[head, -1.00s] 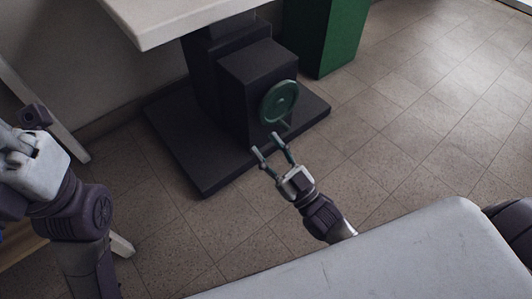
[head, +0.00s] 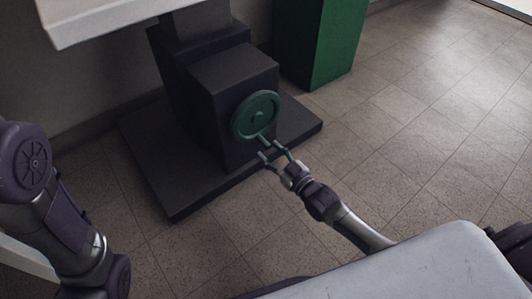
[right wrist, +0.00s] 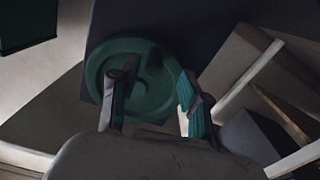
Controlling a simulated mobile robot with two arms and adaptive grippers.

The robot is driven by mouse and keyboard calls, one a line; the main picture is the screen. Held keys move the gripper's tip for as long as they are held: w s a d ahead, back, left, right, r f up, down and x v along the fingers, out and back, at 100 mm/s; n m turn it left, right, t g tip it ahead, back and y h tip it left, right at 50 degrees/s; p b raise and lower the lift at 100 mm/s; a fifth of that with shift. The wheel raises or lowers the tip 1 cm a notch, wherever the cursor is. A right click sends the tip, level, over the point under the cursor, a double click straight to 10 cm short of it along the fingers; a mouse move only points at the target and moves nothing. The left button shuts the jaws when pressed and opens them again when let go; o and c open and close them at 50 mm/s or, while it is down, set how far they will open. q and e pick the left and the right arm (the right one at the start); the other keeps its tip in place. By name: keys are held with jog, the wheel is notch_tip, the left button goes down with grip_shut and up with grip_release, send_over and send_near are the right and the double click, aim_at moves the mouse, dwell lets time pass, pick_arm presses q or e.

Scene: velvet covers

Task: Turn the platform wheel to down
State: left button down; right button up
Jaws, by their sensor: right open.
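The green platform wheel (head: 250,119) is mounted upright on the front of a dark box (head: 222,88) on the platform's column. It is round, with a raised hub and a short part sticking out near its lower edge. My right gripper (head: 270,152) is open just below and in front of the wheel. In the right wrist view the wheel (right wrist: 148,101) fills the middle, behind the two spread fingers. One finger overlaps the wheel's face and the other is near its right edge. I cannot tell whether they touch it. My left gripper is out of view.
A dark flat base (head: 165,185) spreads on the tiled floor under the column. The white platform top (head: 110,18) is overhead at upper left. A green cabinet (head: 318,42) stands behind. The floor (head: 430,130) to the right is clear.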

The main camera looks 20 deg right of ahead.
jog(key=shift+b+x, duration=0.45)
jog(key=shift+x, duration=0.95)
grip_shut()
jog(key=shift+s, duration=0.1)
jog(key=shift+a, duration=0.15)
